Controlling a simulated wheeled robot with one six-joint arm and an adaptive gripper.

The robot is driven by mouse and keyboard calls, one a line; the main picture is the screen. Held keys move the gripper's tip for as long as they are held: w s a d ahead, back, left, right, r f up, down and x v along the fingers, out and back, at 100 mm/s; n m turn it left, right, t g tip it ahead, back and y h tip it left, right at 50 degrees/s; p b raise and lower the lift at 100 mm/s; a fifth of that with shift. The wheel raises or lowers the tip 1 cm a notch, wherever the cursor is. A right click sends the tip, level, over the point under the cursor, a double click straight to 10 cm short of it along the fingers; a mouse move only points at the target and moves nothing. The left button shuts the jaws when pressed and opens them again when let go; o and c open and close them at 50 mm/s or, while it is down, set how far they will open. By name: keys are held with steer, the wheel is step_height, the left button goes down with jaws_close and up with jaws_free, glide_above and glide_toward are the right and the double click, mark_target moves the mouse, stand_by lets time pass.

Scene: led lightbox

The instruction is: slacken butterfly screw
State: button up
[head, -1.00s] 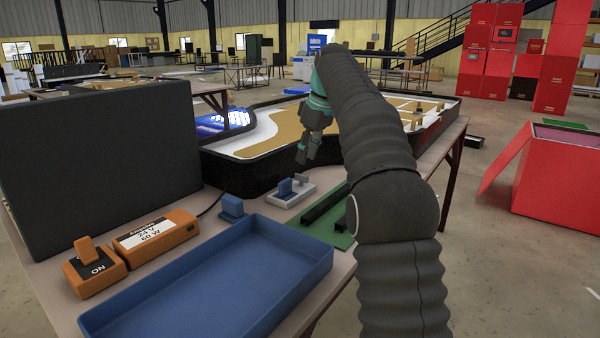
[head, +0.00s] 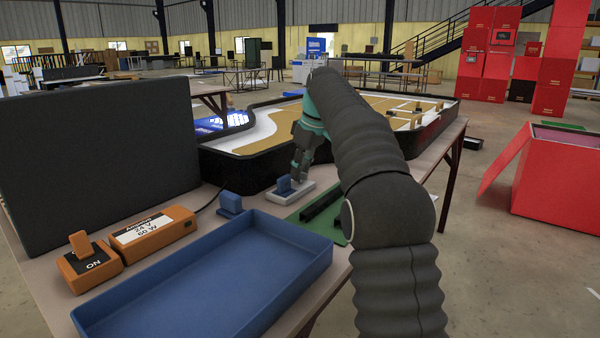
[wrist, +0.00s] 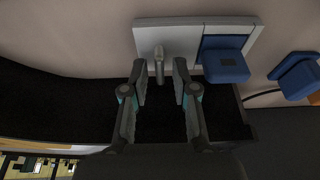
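The butterfly screw (wrist: 159,62) is a small grey upright piece on a light grey plate (wrist: 186,36). In the wrist view it stands between the tips of my gripper (wrist: 159,80), with a gap on each side. The gripper is open and holds nothing. In the head view my gripper (head: 299,172) is lowered to the plate (head: 281,197) and hides the screw. A blue block (wrist: 223,62) sits on the plate to the right of the screw; it also shows in the head view (head: 284,186).
A second blue block (head: 230,204) stands left of the plate. A blue tray (head: 210,270) fills the table front. Orange power supply (head: 152,232) and switch box (head: 88,264) are at left, below a dark panel (head: 95,170). A black-rimmed lightbox (head: 240,165) lies behind the plate.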

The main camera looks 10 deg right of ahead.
jaws_close()
steer(key=shift+p, duration=0.3)
steer(key=shift+r+n+g+p, duration=0.1)
steer(key=shift+n+g+p, duration=0.2)
steer(key=shift+n+p, duration=0.55)
steer(key=shift+n+y, duration=0.4)
steer(key=shift+n, duration=0.55)
steer(key=shift+f+n+g, duration=0.2)
steer(key=shift+n+g, duration=0.1)
steer(key=shift+n, duration=0.4)
steer(key=shift+n+g, duration=0.3)
steer(key=shift+n, duration=0.7)
